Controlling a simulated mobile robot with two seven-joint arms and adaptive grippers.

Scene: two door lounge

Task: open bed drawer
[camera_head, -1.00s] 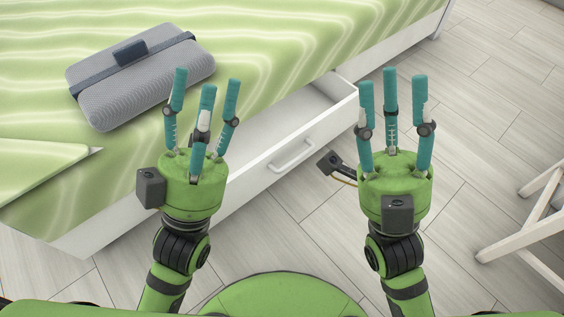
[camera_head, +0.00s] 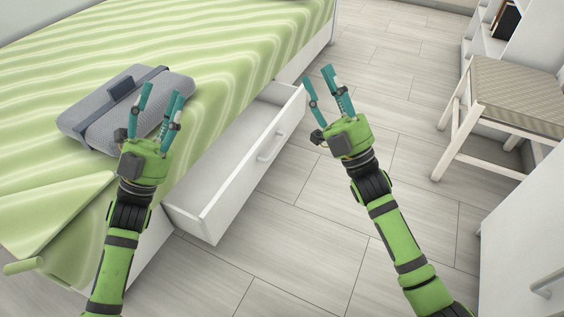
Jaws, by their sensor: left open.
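The white bed drawer (camera_head: 209,222) stands pulled out from the side of the bed (camera_head: 245,45), with its empty-looking inside visible. Its white handle (camera_head: 271,146) is on the front panel, clear of both grippers. My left gripper (camera_head: 160,98) is open, with its fingers pointing up in front of the grey case on the bed; it holds nothing. My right gripper (camera_head: 319,84) is open and empty, to the right of the drawer's far front corner.
A grey case (camera_head: 100,120) with a dark strap lies on the green striped bedspread. A chair (camera_head: 515,95) and a white shelf (camera_head: 533,45) stand at the right. A white cabinet with a handle (camera_head: 548,283) is at the lower right. The floor (camera_head: 400,190) between is clear.

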